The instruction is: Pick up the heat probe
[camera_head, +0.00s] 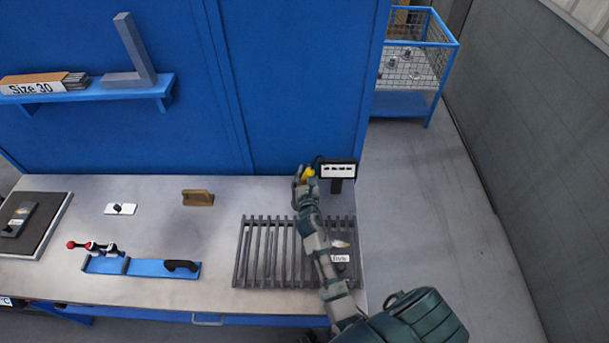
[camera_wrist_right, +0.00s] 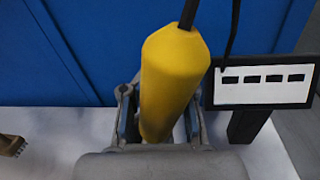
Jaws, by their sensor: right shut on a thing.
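The heat probe (camera_head: 308,172) is a yellow handle with a black cable, at the back right of the workbench. In the right wrist view the yellow handle (camera_wrist_right: 172,80) stands nearly upright between the fingers, with the cable leaving its top. My right gripper (camera_head: 303,178) is shut on the heat probe; its fingers (camera_wrist_right: 160,125) flank the handle on both sides. The probe's lower end is hidden behind the gripper. A black-framed display unit (camera_head: 338,170) with a white label stands just right of the probe. My left gripper is not in view.
A slatted grey rack (camera_head: 262,252) lies under my right arm. A brown block (camera_head: 197,198), a white plate with a black knob (camera_head: 121,209) and a blue fixture (camera_head: 145,268) lie to the left. The blue panel (camera_head: 285,90) rises behind. The bench middle is mostly clear.

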